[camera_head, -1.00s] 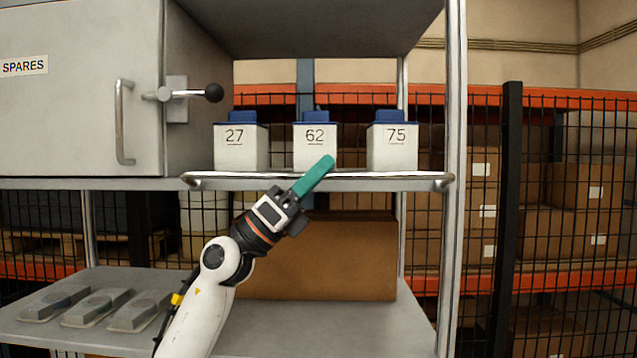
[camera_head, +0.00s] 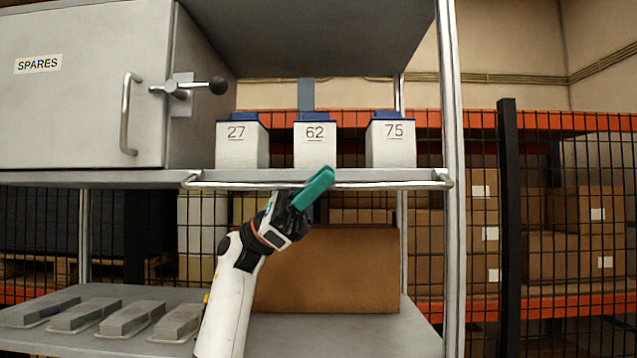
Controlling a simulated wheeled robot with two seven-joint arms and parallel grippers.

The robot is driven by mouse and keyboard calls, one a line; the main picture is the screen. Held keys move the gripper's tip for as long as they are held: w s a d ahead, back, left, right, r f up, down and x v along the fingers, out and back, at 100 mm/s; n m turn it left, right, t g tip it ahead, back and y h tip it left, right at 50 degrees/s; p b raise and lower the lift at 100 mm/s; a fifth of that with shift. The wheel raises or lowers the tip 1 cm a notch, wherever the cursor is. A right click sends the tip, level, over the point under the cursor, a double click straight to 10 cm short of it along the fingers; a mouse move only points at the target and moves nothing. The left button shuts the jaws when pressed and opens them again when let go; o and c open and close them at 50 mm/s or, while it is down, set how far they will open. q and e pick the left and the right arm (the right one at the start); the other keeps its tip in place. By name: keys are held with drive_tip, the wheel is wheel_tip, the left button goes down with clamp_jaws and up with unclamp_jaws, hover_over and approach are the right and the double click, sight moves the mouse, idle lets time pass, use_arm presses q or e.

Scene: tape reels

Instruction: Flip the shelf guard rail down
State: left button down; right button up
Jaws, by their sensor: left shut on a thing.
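The shelf guard rail (camera_head: 392,185) is a thin metal bar along the front edge of the middle shelf (camera_head: 360,174). It now sits low, in front of the shelf edge, below the bases of the boxes. My left gripper (camera_head: 316,189) has teal fingers and is shut on the rail near its middle. The fingers hide that part of the bar. Three white boxes with blue tops stand on the shelf behind it: 27 (camera_head: 242,147), 62 (camera_head: 314,150) and 75 (camera_head: 393,146). My right gripper is not in view.
A grey SPARES cabinet (camera_head: 75,95) with a handle and a black-knobbed latch (camera_head: 217,87) is at left. A cardboard box (camera_head: 325,272) stands on the lower shelf (camera_head: 330,337). A metal post (camera_head: 450,230) borders the right.

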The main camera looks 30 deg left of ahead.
use_arm(q)
drive_tip(key=shift+w+d+f+m+g, duration=0.15)
drive_tip(key=shift+f+m+g, duration=0.25)
drive_tip(key=shift+m, duration=0.2)
drive_tip(key=c, duration=1.5)
unclamp_jaws()
drive_tip(key=shift+a, duration=0.2)
drive_tip(key=shift+a+r, duration=0.1)
drive_tip(key=b+v, duration=0.4)
drive_tip(key=v, duration=0.8)
